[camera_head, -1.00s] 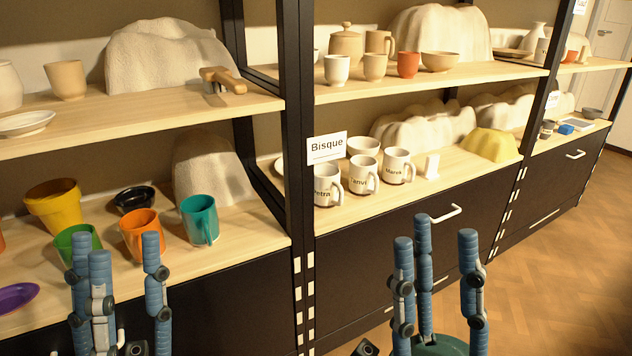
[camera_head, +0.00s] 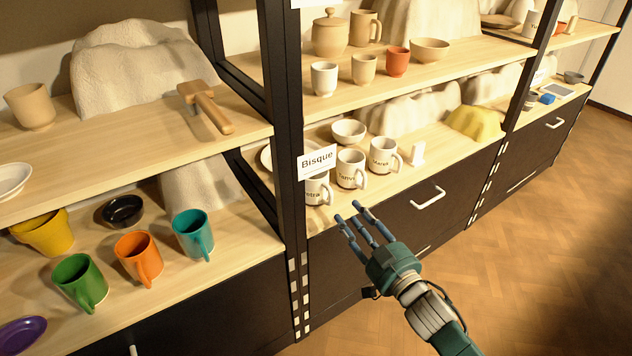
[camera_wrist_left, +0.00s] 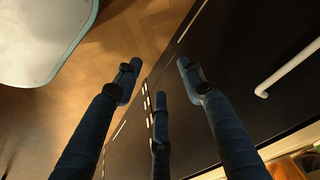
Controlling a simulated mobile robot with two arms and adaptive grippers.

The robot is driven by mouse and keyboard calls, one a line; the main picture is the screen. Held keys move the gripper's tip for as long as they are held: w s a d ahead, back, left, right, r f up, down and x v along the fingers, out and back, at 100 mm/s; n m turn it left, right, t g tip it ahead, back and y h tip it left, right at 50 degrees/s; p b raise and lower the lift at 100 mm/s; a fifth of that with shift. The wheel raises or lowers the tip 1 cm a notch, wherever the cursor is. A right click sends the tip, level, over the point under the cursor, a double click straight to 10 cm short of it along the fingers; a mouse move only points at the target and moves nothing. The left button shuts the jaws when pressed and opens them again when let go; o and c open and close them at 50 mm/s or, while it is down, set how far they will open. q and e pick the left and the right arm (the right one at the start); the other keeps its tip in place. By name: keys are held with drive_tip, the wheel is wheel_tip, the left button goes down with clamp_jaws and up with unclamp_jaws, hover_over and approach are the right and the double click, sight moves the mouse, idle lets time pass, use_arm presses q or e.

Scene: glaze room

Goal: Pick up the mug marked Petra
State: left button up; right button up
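The white mug marked Petra (camera_head: 317,190) stands on the right bay's lower shelf, beside the dark post. The Bisque sign hides its upper part, and only the end of its name shows. Its handle points right. My right gripper (camera_head: 350,214) is in front of the shelf edge, right of and below this mug in the picture. Its fingers are apart and empty, and it does not touch the mug. My left gripper (camera_wrist_left: 159,78) shows only in the left wrist view. Its fingers are spread and empty before a dark cabinet front.
Two similar mugs, Tanvi (camera_head: 349,170) and another (camera_head: 383,156), stand right of it. A bowl (camera_head: 348,131) is behind. The Bisque sign (camera_head: 317,161) and the post (camera_head: 286,150) crowd its left. A drawer handle (camera_head: 428,198) projects below the shelf.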

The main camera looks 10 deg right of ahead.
sight(332, 195)
drive_tip(key=x, duration=0.3)
drive_tip(key=b+x, duration=0.1)
drive_tip(key=x, duration=0.2)
drive_tip(key=b+x, duration=0.1)
drive_tip(key=x, duration=0.3)
drive_tip(key=shift+f, duration=0.35)
drive_tip(key=shift+w+b, duration=0.25)
drive_tip(key=shift+b, duration=0.05)
use_arm(q)
drive_tip(key=w+d+r+t, duration=0.1)
drive_tip(key=w+t, duration=0.1)
drive_tip(key=w, duration=0.3)
drive_tip(key=w+d+r+t+h, duration=0.1)
drive_tip(key=w+d+t, duration=0.1)
drive_tip(key=w, duration=0.2)
drive_tip(key=shift+w+r, duration=0.4)
use_arm(e)
clamp_jaws()
drive_tip(key=shift+r, duration=0.1)
